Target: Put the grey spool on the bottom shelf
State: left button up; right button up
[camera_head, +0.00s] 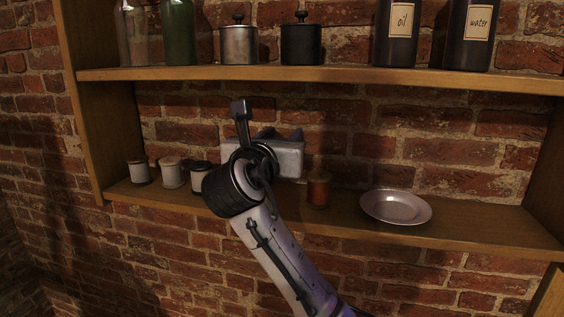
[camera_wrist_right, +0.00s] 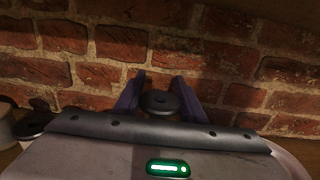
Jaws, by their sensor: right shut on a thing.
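My right gripper (camera_head: 278,134) is in front of the back wall, over the lower shelf (camera_head: 465,232). In the right wrist view its two purple fingers (camera_wrist_right: 158,95) are shut on a spool with a dark grey round top (camera_wrist_right: 160,102). This is the grey spool, as far as I can tell. Its lower part is hidden behind the gripper housing, and in the head view the gripper body hides it. Whether it touches the shelf cannot be seen. My left gripper is not in view.
Pale spools (camera_head: 138,174) stand at the left of the lower shelf, one dark-topped beside my arm. A reddish-brown spool (camera_head: 318,190) stands close right of the gripper. A plate (camera_head: 396,207) lies further right. The upper shelf (camera_head: 330,76) holds pots and bottles.

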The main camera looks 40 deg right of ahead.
notch_tip(320, 180, down, 2)
jog(key=shift+a+f, duration=0.15)
jog(key=shift+f, duration=0.1)
jog(key=shift+d+f, duration=0.2)
jog(key=shift+f, duration=1.55)
jog(key=o, duration=1)
jog(key=shift+f, duration=0.15)
jog(key=shift+o, duration=0.2)
jog(key=v, duration=1.2)
jog(key=shift+b, duration=0.45)
